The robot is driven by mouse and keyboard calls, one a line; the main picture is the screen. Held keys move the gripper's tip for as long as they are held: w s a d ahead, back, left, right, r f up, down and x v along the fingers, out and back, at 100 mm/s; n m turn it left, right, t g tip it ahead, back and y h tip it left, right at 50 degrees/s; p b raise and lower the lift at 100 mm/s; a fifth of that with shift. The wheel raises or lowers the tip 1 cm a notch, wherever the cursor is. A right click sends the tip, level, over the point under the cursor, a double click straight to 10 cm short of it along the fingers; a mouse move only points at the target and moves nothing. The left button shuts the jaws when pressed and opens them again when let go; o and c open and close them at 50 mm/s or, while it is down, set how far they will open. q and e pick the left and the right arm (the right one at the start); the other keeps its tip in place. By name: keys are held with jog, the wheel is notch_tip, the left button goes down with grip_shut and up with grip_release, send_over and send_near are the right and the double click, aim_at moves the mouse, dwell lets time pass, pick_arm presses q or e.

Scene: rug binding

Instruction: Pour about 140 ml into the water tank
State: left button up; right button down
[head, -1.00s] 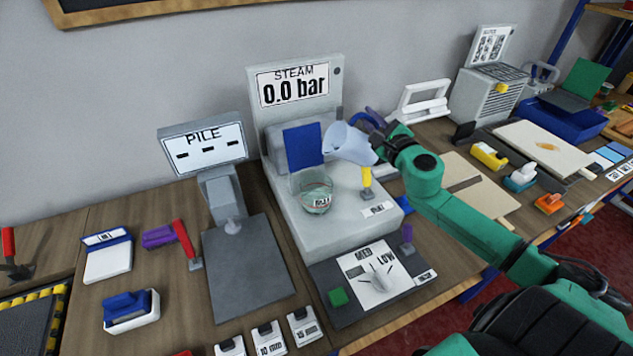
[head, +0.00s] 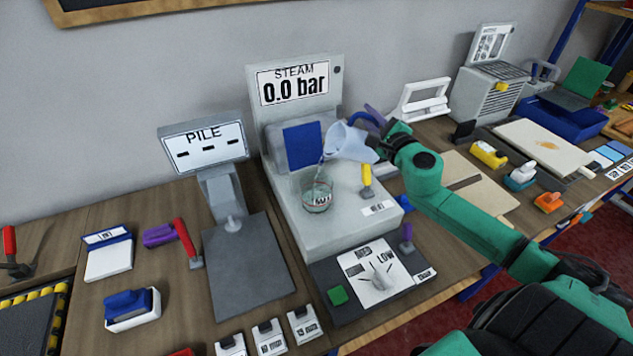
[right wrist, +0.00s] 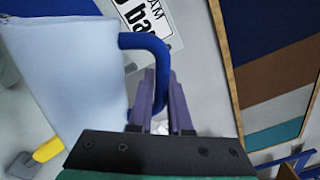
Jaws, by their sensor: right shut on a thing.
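The water tank (head: 317,196) is a clear round vessel with a printed label, set in the top of the grey steam unit (head: 335,215). My right gripper (head: 372,120) is shut on the blue handle (right wrist: 157,62) of a pale blue jug (head: 349,143). The jug is tilted with its spout to the left, above the tank and apart from it. A faint thin streak runs from the spout down towards the tank. The jug's body also shows in the right wrist view (right wrist: 68,80). I cannot read the level in the tank. My left gripper is not in view.
A blue panel (head: 303,146) stands upright behind the tank. A yellow-handled lever (head: 366,180) stands to its right. The steam display (head: 293,86) reads 0.0 bar. A dial panel (head: 375,275) lies in front, and the pile gauge (head: 203,147) stands left.

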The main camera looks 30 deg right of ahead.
jog(key=shift+r+n, duration=0.1)
jog(key=shift+n, duration=0.2)
dwell(0.4)
jog(key=shift+a+n, duration=0.5)
jog(key=shift+n, duration=0.4)
dwell(1.3)
jog(key=shift+s+d+m, duration=0.1)
jog(key=shift+d+m, duration=0.6)
jog(key=shift+m, duration=0.1)
jog(key=f+m+b, duration=0.1)
jog(key=d+f+m+b, duration=0.1)
jog(key=f+b, duration=0.1)
jog(key=d+f+m+b, duration=0.1)
jog(key=f+m, duration=0.1)
jog(key=shift+s+f, duration=0.2)
jog(key=d+m, duration=0.1)
jog(key=m, duration=0.1)
jog(key=d+m, duration=0.1)
jog(key=m, duration=0.1)
jog(key=d+m, duration=0.1)
jog(key=shift+s+d+r+m, duration=0.2)
jog(key=shift+r+m, duration=0.1)
jog(key=shift+m, duration=0.1)
jog(key=shift+d, duration=0.1)
